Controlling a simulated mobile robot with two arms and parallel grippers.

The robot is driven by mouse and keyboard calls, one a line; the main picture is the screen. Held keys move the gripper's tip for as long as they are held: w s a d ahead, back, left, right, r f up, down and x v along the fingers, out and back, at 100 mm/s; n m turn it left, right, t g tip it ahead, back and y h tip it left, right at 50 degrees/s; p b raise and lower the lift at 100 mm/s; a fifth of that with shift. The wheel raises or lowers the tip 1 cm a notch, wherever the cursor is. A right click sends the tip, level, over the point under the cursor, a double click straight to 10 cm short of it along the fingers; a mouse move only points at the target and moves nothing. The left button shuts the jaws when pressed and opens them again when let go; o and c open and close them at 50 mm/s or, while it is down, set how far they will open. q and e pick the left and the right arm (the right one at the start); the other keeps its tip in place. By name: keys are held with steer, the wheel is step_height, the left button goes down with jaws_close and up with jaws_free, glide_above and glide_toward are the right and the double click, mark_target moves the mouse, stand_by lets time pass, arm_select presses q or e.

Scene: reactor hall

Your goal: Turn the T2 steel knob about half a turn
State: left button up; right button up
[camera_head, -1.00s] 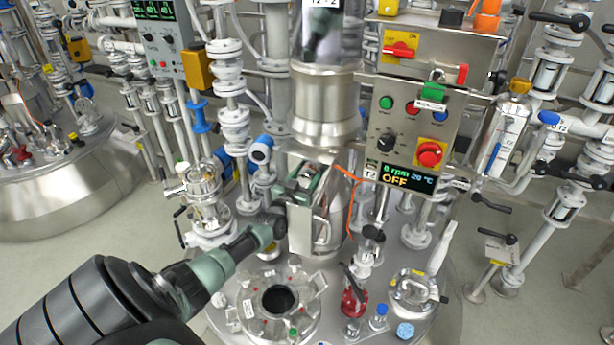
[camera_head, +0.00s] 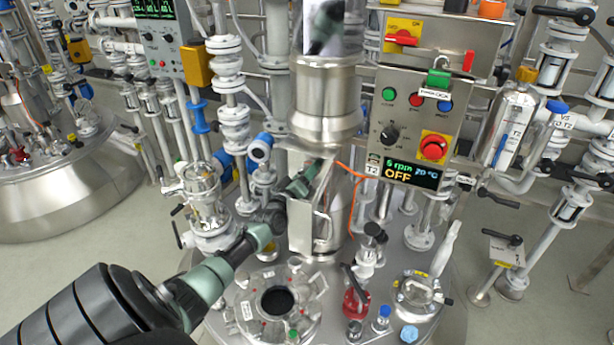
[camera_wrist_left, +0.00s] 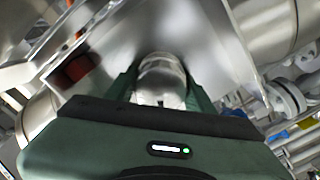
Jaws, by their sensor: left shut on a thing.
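A steel knob (camera_wrist_left: 162,80), round and shiny, sits between the fingers of my left gripper (camera_wrist_left: 163,90) in the left wrist view. The fingers are shut on it from both sides, with a flat metal surface behind it. In the head view my left gripper (camera_head: 316,170) reaches in from the left to the steel housing under the column, beside the control panel. There its own body hides the knob. A T2 label (camera_head: 373,169) is on the panel's lower left corner. My right gripper is not in view.
The control panel (camera_head: 455,105) has coloured buttons, a black selector (camera_head: 389,135), a red emergency stop (camera_head: 434,147) and a display (camera_head: 410,175) reading OFF. An orange cable (camera_head: 350,172) hangs close to my gripper. Ports and valves crowd the vessel top (camera_head: 335,285) below.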

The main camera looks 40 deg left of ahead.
arm_select(q)
steer(key=shift+f+n+b, duration=0.1)
steer(key=shift+n+b, duration=0.35)
steer(key=shift+n, duration=0.65)
steer(key=o, duration=1.3)
steer(key=shift+c, duration=0.2)
